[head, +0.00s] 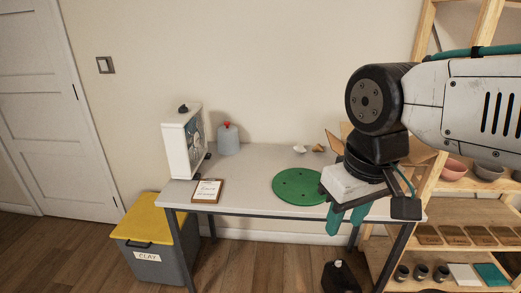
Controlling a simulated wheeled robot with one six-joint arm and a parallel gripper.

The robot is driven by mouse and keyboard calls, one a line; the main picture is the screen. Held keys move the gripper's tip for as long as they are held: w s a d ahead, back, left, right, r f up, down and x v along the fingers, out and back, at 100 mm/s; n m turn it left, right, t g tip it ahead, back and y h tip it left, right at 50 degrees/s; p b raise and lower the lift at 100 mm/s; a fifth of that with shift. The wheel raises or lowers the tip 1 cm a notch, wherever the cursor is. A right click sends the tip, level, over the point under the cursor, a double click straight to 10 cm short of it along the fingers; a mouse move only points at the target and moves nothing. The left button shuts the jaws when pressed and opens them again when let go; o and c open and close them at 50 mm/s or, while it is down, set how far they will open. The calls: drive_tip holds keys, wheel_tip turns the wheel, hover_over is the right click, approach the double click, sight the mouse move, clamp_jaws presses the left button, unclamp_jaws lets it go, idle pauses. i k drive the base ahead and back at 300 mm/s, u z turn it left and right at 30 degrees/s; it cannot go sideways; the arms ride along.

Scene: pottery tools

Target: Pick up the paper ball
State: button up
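A small white crumpled lump (299,149), which looks like the paper ball, lies at the back of the grey table (245,180). A small brown lump (318,148) lies just to its right. My gripper (347,219) points down over the front right of the table, to the right of and nearer than the white lump. Its two teal fingers are apart, with nothing seen between them. My white and black arm hides the table's right end.
A green round disc (298,187) lies left of my gripper. Wooden shelves (462,212) with bowls rise at right. A yellow-lidded clay bin (148,222) stands on the floor.

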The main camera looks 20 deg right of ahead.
sight(300, 149)
drive_tip(key=u, duration=0.2)
drive_tip(key=i, duration=0.75)
drive_tip(key=z, duration=0.5)
drive_tip(key=i, duration=0.6)
drive_tip(key=z, duration=0.6)
